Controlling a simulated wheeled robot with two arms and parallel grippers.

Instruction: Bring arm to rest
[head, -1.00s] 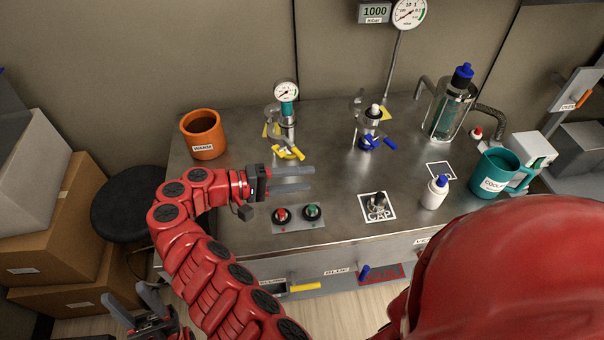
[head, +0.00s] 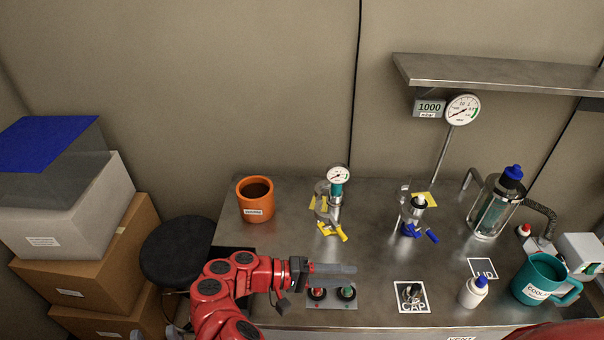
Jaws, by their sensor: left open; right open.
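An orange mug (head: 255,203), a valve with a gauge (head: 337,176) and a blue-handled valve (head: 415,214) stand further back. A white bottle (head: 473,292) and teal jug (head: 540,280) stand right. Stacked boxes (head: 65,215) and a black stool (head: 177,250) are left. A shelf (head: 490,75) hangs above.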

